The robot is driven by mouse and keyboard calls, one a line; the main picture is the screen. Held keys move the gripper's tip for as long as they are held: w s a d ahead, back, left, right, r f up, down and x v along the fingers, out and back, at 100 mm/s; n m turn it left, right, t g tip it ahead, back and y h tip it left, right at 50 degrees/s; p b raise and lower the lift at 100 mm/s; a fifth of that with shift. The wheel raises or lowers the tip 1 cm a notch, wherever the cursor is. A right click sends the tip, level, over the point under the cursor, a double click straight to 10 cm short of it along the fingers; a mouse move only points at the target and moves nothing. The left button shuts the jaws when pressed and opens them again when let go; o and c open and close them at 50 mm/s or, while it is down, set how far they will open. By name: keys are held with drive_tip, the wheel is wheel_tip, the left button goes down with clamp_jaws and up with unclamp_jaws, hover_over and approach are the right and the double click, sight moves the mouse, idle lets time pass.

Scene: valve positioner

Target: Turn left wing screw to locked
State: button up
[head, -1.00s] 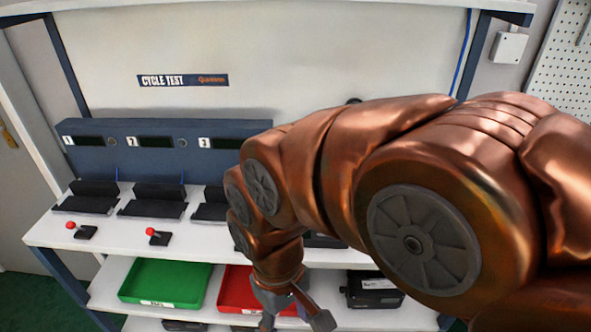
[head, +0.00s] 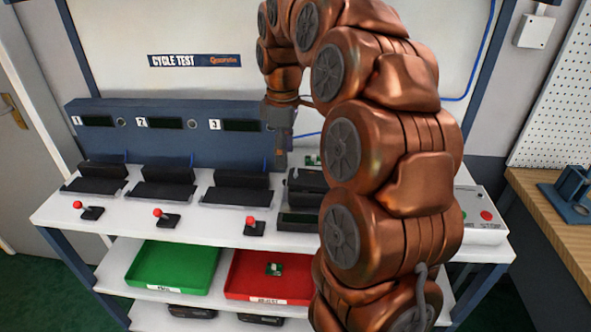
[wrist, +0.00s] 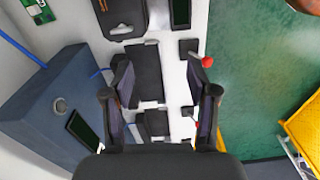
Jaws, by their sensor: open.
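No wing screw can be made out in either view; it may be hidden or too small to tell. A black device (head: 306,182) sits on the white bench right of the third station, partly hidden by my arm. A black device with orange print also shows at the top of the wrist view (wrist: 121,14). My gripper (head: 280,158) points down over the bench near the black device. In the wrist view my gripper (wrist: 160,80) is open and empty, its fingers wide apart above a black cradle (wrist: 147,75).
Several red-knobbed levers (head: 251,225) stand along the bench's front edge. The blue numbered panel (head: 165,137) runs behind the cradles. A green tray (head: 172,267) and a red tray (head: 262,280) sit on the shelf below. A control box (head: 484,218) stands at the right end.

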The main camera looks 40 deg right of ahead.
hover_over(296, 171)
drive_tip(key=shift+a+f+n, duration=0.2)
drive_tip(key=shift+f+n, duration=0.05)
drive_tip(key=shift+n, duration=0.15)
drive_tip(key=shift+w+d+f, duration=0.1)
drive_tip(key=shift+d+f, duration=0.05)
drive_tip(key=shift+d, duration=0.1)
drive_tip(key=shift+f+p, duration=0.5)
drive_tip(key=shift+f, duration=3.2)
clamp_jaws()
